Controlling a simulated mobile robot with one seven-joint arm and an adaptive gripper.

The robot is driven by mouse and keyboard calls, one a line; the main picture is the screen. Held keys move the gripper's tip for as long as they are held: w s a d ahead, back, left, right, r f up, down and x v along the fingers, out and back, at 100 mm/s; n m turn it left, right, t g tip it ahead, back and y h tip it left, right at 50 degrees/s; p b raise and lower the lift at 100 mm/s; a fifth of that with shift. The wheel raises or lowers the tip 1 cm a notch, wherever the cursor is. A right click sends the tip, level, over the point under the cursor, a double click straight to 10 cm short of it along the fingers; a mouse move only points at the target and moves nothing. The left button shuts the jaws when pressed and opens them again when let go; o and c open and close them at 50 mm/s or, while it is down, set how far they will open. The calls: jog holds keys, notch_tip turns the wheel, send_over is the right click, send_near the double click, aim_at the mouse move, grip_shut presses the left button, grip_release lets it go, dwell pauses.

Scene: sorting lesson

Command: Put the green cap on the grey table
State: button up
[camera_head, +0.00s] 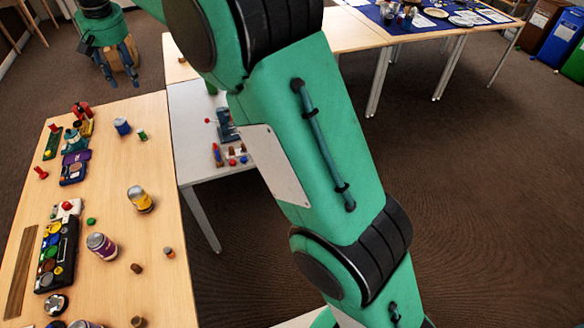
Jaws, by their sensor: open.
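A small green cap-like piece (91,221) lies on the wooden table (150,285), left of a purple-and-white can. The grey table (190,105) stands right of the wooden table, partly hidden behind my arm. My gripper (124,82) is at the upper left, pointing down, open, and apart from the green piece. I cannot tell whether anything is between its fingers; a tan object shows behind them. Another small green piece (142,135) stands on the wooden table, near a blue can. A green thing (211,88) shows partly on the grey table beside my arm.
A yellow can (139,199), the purple-and-white can (101,245) and the blue can (122,126) stand on the wooden table. A black tray of coloured caps (70,238) lies at left.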

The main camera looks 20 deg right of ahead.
jog(key=s+d+r+m+t, duration=0.1)
jog(key=s+d+r, duration=0.3)
jog(key=s+d, duration=0.8)
jog(key=s+d+r+m+t, duration=0.1)
jog(key=s+d+r, duration=0.4)
jog(key=s+d, duration=0.75)
jog(key=s+d+f, duration=0.4)
jog(key=s, duration=0.4)
jog(key=s+d+f+m+t, duration=0.1)
jog(key=s+d+f, duration=0.3)
jog(key=s, duration=0.3)
jog(key=s+d+f+h, duration=0.1)
jog(key=s+d+f, duration=0.3)
jog(key=s+d, duration=0.2)
jog(key=s, duration=0.2)
jog(key=shift+s, duration=0.35)
jog(key=shift+o, duration=0.7)
